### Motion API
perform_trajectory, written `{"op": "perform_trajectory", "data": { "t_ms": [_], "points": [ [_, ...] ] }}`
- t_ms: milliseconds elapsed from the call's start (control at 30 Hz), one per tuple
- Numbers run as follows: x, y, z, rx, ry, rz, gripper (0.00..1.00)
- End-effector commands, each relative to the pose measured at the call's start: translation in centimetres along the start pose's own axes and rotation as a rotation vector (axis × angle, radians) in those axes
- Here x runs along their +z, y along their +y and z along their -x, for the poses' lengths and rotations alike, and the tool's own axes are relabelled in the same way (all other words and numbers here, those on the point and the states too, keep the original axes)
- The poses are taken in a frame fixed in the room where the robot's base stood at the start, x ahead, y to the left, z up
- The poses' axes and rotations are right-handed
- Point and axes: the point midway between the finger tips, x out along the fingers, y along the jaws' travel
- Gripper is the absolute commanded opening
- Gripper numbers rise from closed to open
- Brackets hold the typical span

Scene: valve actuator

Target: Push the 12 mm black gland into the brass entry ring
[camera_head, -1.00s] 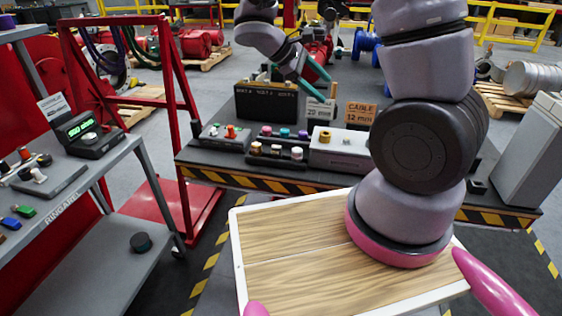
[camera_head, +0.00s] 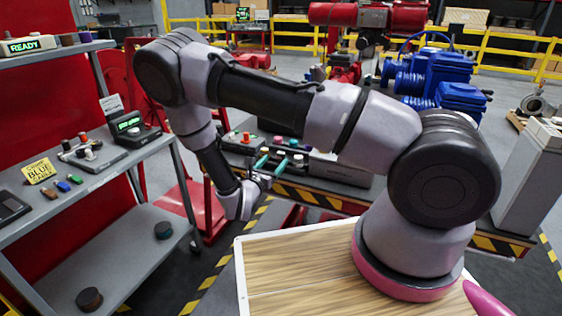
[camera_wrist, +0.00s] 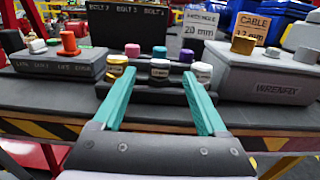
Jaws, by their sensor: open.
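My gripper (camera_wrist: 158,76) is open and empty. Its two teal fingers point at a dark rack (camera_wrist: 145,88) holding several small pieces. The front row has a yellow-topped piece (camera_wrist: 117,64), a middle piece (camera_wrist: 160,68) and a white-topped piece (camera_wrist: 201,71). Pink, teal and purple pieces stand behind. I cannot tell which is the 12 mm black gland. A brass ring (camera_wrist: 243,45) sits on top of the grey box (camera_wrist: 265,82) at right, in the wrist view. In the head view my gripper (camera_head: 271,164) is at the front of the bench, and my arm hides the ring.
A grey tray with an orange piece (camera_wrist: 69,42) stands left of the rack. Signs reading 20 mm (camera_wrist: 198,29) and "CABLE 12 mm" (camera_wrist: 250,28) stand behind. A grey shelf cart (camera_head: 90,165) is at the left. A blue valve body (camera_head: 430,75) is behind the bench.

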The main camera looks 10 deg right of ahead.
Motion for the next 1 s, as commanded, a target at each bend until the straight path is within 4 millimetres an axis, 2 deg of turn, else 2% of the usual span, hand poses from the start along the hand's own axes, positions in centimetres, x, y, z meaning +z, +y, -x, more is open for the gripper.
{"op": "perform_trajectory", "data": {
  "t_ms": [33, 133, 367, 700, 967, 1000],
  "points": [
    [0.1, -0.1, -1.1, -0.005, -0.001, -0.001, 0.75],
    [0.0, -0.1, -2.6, -0.006, 0.001, -0.002, 0.75],
    [0.0, -0.1, -4.6, -0.005, 0.002, -0.002, 0.75],
    [0.1, -0.1, -9.1, -0.006, 0.001, -0.004, 0.75],
    [0.1, -0.1, -9.5, -0.004, 0.001, -0.003, 0.75],
    [0.1, -0.1, -9.5, -0.004, 0.001, -0.003, 0.71]
  ]
}}
